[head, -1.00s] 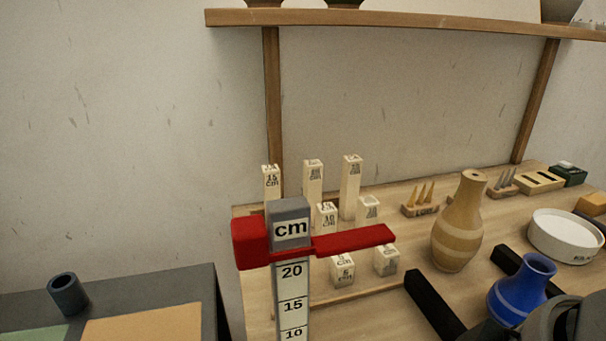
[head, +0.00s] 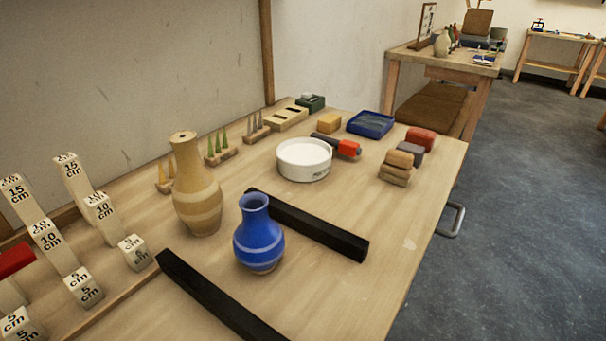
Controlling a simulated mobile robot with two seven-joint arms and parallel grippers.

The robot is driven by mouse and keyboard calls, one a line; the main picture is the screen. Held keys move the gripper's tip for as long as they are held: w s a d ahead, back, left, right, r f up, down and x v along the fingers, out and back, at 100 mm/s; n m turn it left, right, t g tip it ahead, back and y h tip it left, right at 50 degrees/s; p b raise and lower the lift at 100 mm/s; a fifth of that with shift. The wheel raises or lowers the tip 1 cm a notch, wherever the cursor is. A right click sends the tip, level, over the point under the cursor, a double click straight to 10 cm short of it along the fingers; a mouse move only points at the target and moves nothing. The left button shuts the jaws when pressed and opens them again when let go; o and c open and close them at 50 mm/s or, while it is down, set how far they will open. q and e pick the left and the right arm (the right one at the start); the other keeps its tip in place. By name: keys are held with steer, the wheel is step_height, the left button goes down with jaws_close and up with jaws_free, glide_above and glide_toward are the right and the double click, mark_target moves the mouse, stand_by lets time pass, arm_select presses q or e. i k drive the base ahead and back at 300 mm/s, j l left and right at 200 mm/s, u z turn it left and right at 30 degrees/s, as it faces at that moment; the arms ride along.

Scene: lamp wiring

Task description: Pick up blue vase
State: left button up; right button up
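The blue vase (head: 258,236) stands upright on the wooden table (head: 345,305), between two black bars. It has a narrow neck, a round body and pale bands. All of it shows, with nothing in front of it. A taller tan vase (head: 196,190) with lighter bands stands behind it to the left. Neither of my grippers is in view.
One black bar (head: 310,224) lies behind and right of the blue vase, another (head: 212,299) in front and left. A white dish (head: 304,160) sits farther back. Several marked cm blocks (head: 53,246) stand at left. The table's right front part is clear.

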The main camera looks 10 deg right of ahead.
mark_target(259, 241)
steer(key=i+l+u, duration=0.15)
steer(key=i+u, duration=0.25)
steer(key=i+l+u, duration=0.15)
steer(key=u, duration=0.25)
steer(key=l, duration=0.1)
